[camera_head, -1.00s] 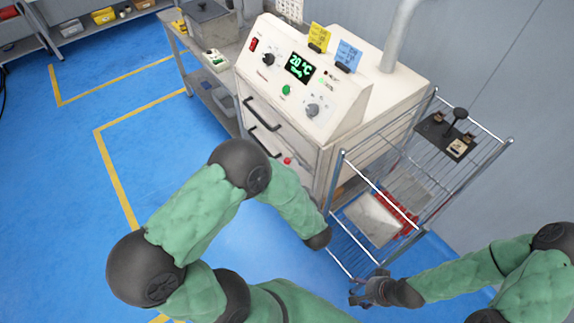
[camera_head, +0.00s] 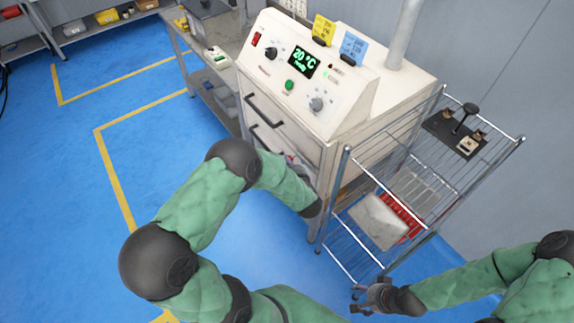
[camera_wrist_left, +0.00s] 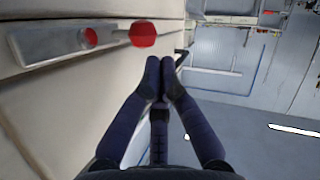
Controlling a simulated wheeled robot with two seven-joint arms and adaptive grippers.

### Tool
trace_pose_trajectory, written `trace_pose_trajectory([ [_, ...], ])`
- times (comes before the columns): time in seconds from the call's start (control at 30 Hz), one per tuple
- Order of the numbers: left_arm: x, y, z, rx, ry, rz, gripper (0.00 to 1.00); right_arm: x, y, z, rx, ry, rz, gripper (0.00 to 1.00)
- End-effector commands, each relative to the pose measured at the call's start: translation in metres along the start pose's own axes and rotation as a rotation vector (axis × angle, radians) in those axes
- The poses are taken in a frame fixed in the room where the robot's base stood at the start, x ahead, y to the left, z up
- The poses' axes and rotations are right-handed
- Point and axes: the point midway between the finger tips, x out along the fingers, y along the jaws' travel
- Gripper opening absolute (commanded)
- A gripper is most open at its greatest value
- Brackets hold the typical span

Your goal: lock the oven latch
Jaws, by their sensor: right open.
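The oven (camera_head: 345,120) is a cream cabinet with a sloped control panel reading 20 °C. In the left wrist view, the latch is a grey metal plate (camera_wrist_left: 50,42) with a red spot and a lever ending in a red knob (camera_wrist_left: 143,34). My left gripper (camera_wrist_left: 160,62) has its fingertips together, with nothing seen between them. They appear just below and right of the knob; I cannot tell whether they touch it. In the head view my left forearm hides most of the latch and the gripper. My right gripper (camera_head: 362,296) is open and empty, low beside the rack.
A wire rack cart (camera_head: 347,200) stands right of the oven, with a dark plate tool (camera_head: 455,130) on top and a red-edged tray (camera_head: 400,215) below. A grey bench (camera_head: 215,70) adjoins the oven's left. The blue floor at left is clear.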

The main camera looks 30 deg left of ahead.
Motion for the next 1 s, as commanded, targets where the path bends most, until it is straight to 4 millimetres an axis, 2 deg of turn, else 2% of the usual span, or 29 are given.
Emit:
trace_pose_trajectory([
  [0.47, 0.003, 0.001, 0.002, -0.001, -0.002, 0.000, 0.00, 0.001, 0.000, 0.000, 0.000, 0.000, 0.000, 0.69],
  [1.0, 0.006, -0.001, 0.001, -0.029, -0.079, -0.030, 0.00, -0.013, -0.005, 0.001, 0.000, 0.000, 0.000, 0.69],
])
